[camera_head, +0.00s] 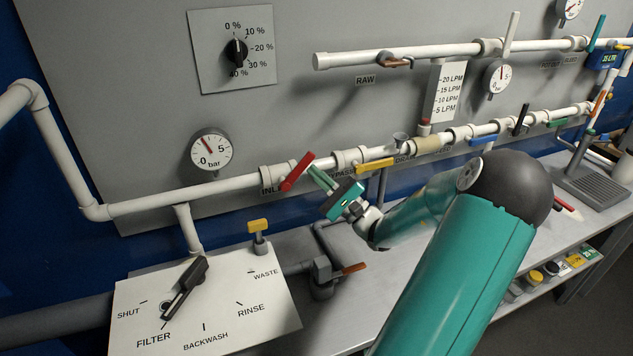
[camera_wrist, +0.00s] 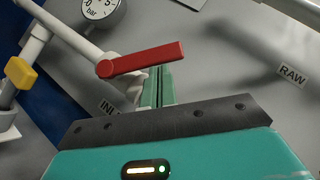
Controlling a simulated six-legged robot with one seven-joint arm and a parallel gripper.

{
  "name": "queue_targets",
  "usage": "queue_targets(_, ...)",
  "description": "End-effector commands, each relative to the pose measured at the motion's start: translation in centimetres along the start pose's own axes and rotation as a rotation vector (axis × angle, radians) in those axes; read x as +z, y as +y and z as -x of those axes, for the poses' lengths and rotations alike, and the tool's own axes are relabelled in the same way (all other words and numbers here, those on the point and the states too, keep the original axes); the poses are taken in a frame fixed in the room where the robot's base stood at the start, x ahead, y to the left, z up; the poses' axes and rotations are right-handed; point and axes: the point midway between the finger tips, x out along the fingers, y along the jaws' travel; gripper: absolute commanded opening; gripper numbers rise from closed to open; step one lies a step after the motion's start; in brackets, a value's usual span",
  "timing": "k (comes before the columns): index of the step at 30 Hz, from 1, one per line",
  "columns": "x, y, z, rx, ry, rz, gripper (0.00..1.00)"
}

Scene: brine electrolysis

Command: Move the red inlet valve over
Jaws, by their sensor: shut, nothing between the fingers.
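The red inlet valve (camera_head: 297,171) is a flat red lever on the lower white pipe, above the partly covered INLET label. It stands tilted, its upper end to the right. My gripper (camera_head: 314,172) is shut and empty, its green fingertips close to the lever's right side. In the wrist view the red lever (camera_wrist: 140,59) crosses just beyond the tips of my shut fingers (camera_wrist: 158,80). I cannot tell whether they touch it.
A yellow bypass handle (camera_head: 374,166) is to the right on the same pipe. A pressure gauge (camera_head: 211,152) is to the left. Below are a yellow handle (camera_head: 258,226), an orange handle (camera_head: 354,268) and a selector panel with a black lever (camera_head: 184,288). The grey bench (camera_head: 365,290) has bare room.

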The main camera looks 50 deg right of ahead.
Motion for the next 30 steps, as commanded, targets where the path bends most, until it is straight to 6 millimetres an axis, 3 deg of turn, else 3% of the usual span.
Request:
queue_targets(13, 2.2, -1.4, -2.5, 0.3, -0.002, 0.302, 0.0)
queue_targets(30, 4.5, -0.9, -4.6, 0.553, -0.001, 0.554, 0.0)
